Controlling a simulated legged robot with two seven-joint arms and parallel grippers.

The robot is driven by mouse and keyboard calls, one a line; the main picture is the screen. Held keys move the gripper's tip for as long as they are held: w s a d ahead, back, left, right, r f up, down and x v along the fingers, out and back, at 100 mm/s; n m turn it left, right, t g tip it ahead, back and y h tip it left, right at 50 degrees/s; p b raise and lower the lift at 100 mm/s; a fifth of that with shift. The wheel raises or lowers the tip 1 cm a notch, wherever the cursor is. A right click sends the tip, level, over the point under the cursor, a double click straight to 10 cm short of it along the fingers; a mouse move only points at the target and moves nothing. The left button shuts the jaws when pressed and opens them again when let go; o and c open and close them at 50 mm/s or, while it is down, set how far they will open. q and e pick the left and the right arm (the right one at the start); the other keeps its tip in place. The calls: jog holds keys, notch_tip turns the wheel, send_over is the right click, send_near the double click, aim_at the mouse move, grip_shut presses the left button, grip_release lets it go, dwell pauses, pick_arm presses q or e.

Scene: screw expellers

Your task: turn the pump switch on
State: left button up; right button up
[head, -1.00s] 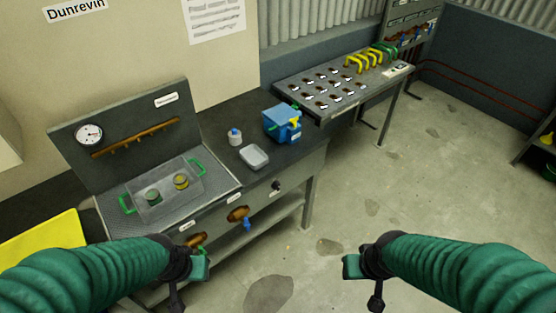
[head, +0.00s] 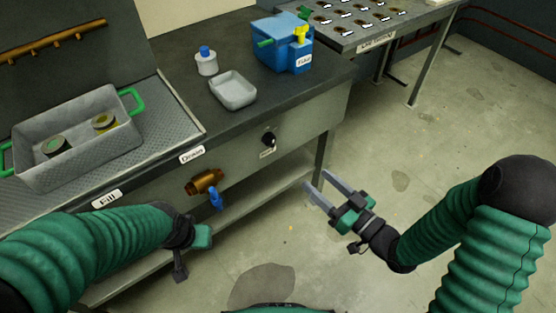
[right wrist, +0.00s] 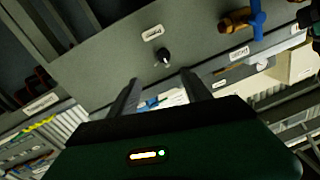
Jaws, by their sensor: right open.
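A black round knob (head: 268,139), which looks like the pump switch, sits on the grey front panel of the bench with a small white label under it, too small to read. In the right wrist view the knob (right wrist: 163,57) shows ahead of the fingers, between their lines. My right gripper (head: 317,180) is open and empty, in front of the panel, below and right of the knob, apart from it. My left gripper (head: 200,238) is low in front of the bench; its fingers do not show clearly.
A brass valve (head: 205,182) with a blue handle sticks out left of the knob, near the "Drain" label (head: 192,154). On the bench stand a grey tray (head: 233,104), a white bottle (head: 206,66) and a blue box (head: 268,52). Floor to the right is clear.

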send_near(270, 140)
pick_arm(q)
jog(key=f+b, duration=0.3)
jog(key=shift+a+f, duration=0.15)
jog(key=shift+a, duration=0.25)
pick_arm(e)
jog(key=f+x, duration=0.1)
jog(key=x, duration=0.7)
jog(key=shift+w, duration=0.45)
jog(key=shift+f, duration=0.15)
jog(key=shift+c, duration=0.3)
grip_shut()
